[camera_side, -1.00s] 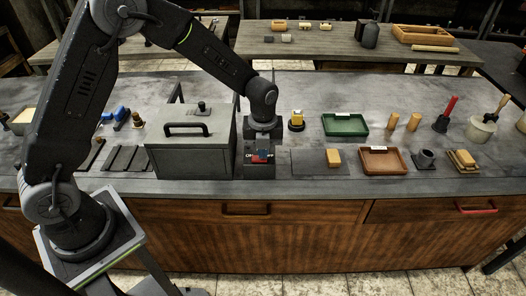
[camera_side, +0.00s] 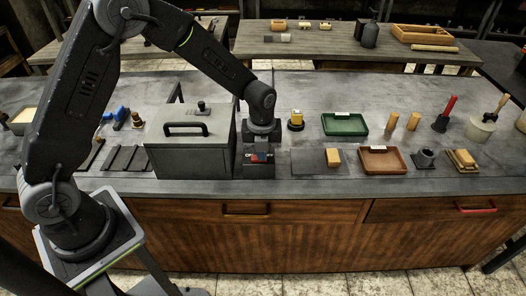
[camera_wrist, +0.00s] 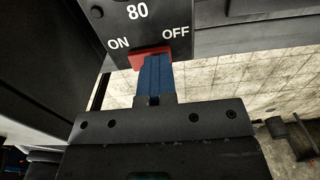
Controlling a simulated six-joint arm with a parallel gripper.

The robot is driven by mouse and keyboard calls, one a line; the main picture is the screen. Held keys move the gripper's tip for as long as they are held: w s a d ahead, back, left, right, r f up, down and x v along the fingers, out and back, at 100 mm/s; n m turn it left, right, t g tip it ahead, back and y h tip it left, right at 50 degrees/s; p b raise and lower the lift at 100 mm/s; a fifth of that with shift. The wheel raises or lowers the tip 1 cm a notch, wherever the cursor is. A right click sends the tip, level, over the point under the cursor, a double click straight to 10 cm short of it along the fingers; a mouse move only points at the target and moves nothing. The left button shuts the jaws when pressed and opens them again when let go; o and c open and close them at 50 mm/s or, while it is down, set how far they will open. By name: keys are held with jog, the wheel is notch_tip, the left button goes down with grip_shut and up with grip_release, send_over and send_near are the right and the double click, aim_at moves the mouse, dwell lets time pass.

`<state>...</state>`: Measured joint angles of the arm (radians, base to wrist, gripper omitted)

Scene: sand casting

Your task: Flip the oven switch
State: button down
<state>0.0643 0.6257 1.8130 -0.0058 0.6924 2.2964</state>
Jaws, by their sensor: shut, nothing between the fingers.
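The oven switch is a red rocker (camera_wrist: 137,60) on a dark box with white ON and OFF labels and the number 80. In the side view the switch (camera_side: 259,157) is at the front of the box, right beside the grey oven (camera_side: 190,155) with its dark handle. My gripper (camera_wrist: 155,62) has blue fingers, shut with nothing between them. The fingertips are at the rocker and appear to touch it. They cover its middle and right part, so its exact tilt is hard to tell. In the side view my gripper (camera_side: 262,152) is low in front of the box.
A yellow-topped dark item (camera_side: 296,120) stands just right of my wrist. Further right are a green tray (camera_side: 345,133) and a brown tray (camera_side: 382,170). Dark plates (camera_side: 127,158) lie left of the oven. The bench front edge is close.

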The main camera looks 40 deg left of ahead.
jog(key=shift+s+a, duration=0.5)
jog(key=shift+s, duration=0.05)
jog(key=shift+r, duration=0.2)
notch_tip(320, 180, up, 14)
dwell(0.3)
jog(key=shift+w+d, duration=0.3)
jog(key=shift+w, duration=0.55)
notch_tip(320, 180, down, 14)
jog(key=shift+f, duration=0.15)
